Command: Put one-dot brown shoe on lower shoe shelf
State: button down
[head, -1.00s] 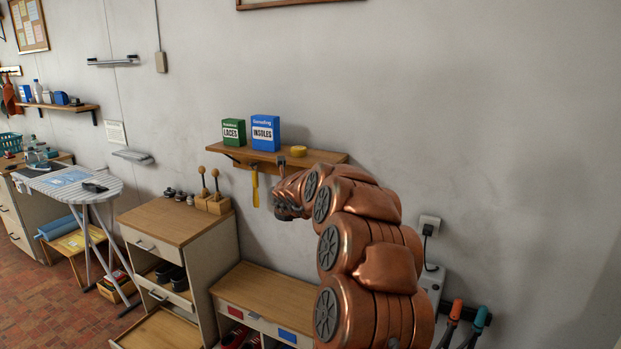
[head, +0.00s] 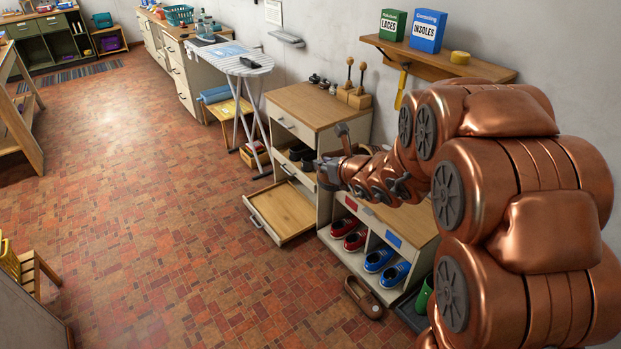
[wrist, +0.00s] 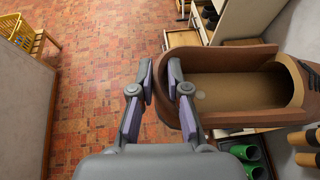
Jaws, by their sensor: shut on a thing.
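In the wrist view my gripper (wrist: 160,72) is shut on the near edge of a brown shoe (wrist: 245,55). The shoe extends to the right, its tan inside open to view. In the head view my gripper (head: 328,168) is in front of the cabinet, above the low shoe unit; I cannot clearly make out the held shoe there. The low shoe unit (head: 412,222) has red and blue labels.
Red shoes (head: 349,236) and blue shoes (head: 388,265) stand in the unit's compartments. A pulled-out tray (head: 285,210) juts over the floor below the cabinet (head: 318,104). Green boots (wrist: 245,153) are at the lower right. The tiled floor (head: 170,210) to the left is clear.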

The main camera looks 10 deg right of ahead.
aim_at(281, 200)
jog(key=u, duration=0.6)
jog(key=i, duration=0.7)
jog(key=u, duration=1.1)
jog(key=i, duration=1.5)
jog(key=z, duration=0.65)
jog(key=i, duration=0.95)
jog(key=z, duration=1.1)
jog(key=i, duration=0.25)
jog(key=z, duration=0.2)
